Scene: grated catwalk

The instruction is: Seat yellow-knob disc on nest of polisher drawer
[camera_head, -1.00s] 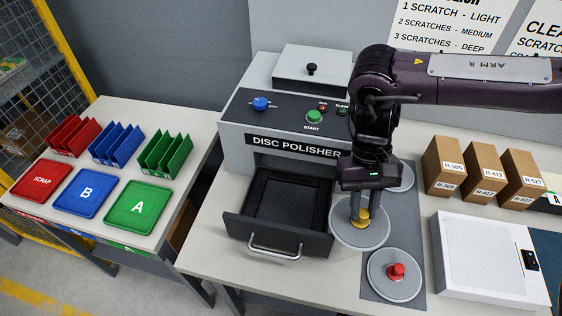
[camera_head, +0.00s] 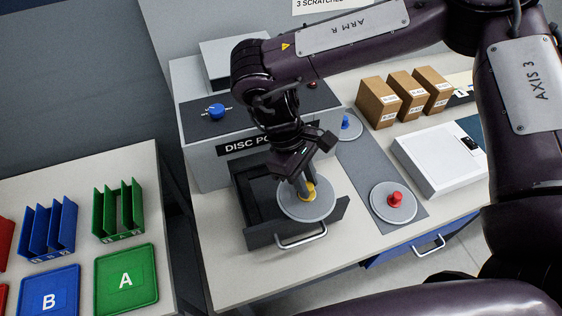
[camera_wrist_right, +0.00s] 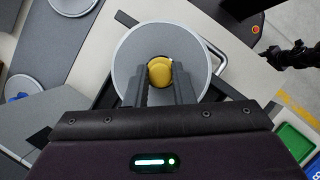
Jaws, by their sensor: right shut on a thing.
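The grey disc with the yellow knob (camera_head: 306,200) is held by my right gripper (camera_head: 305,190), whose fingers are shut on the knob. In the head view the disc overlaps the right part of the open polisher drawer (camera_head: 259,236); whether it touches the drawer cannot be told. The drawer's nest is mostly hidden by the disc and my arm. In the right wrist view the disc (camera_wrist_right: 137,52) is below the fingers with the yellow knob (camera_wrist_right: 160,71) between them, and drawer edges show around it. My left gripper is not in view.
The disc polisher (camera_head: 205,152) stands behind the drawer. A red-knob disc (camera_head: 394,201) and a blue-knob disc (camera_head: 347,126) lie on the grey mat (camera_head: 372,170). A white case (camera_head: 440,160) and cardboard boxes (camera_head: 379,101) are at the right. Green tray A (camera_head: 126,300) is on the left table.

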